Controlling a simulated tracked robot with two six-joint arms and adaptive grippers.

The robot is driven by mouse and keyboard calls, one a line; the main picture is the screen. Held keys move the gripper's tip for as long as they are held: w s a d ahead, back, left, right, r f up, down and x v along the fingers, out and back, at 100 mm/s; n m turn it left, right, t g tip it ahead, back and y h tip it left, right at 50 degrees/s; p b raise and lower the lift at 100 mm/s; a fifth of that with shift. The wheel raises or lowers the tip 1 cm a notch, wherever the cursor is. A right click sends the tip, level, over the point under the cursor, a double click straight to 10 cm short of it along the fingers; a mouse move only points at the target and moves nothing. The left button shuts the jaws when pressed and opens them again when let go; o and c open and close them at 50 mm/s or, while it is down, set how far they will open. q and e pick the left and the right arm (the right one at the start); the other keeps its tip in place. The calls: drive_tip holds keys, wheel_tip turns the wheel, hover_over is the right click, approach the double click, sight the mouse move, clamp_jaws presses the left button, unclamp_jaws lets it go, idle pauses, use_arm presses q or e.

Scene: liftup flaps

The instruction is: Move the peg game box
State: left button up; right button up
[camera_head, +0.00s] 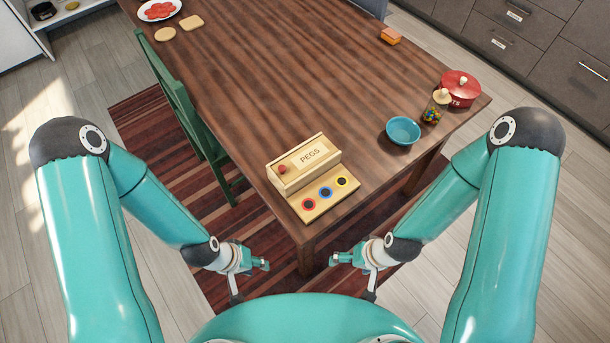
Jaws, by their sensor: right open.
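The peg game box (311,175) is a pale wooden box marked PEGS. It stands near the close end of the brown wooden table (290,85), with a lower front board bearing red, blue and yellow rings around dark holes. A red knob shows at its left end. My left gripper (262,265) is below and left of the box, off the table's near edge; I cannot tell whether it is open or shut. My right gripper (336,259) is open and empty, below and right of the box, also off the table. Neither gripper touches the box.
A blue bowl (403,131), a jar of colored pieces (435,107) and a red pot (461,88) stand at the right edge. An orange block (391,36), coasters (165,34) and a plate (146,14) lie farther back. A green chair (181,105) is at left. The table's middle is clear.

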sight(340, 211)
idle(0.3)
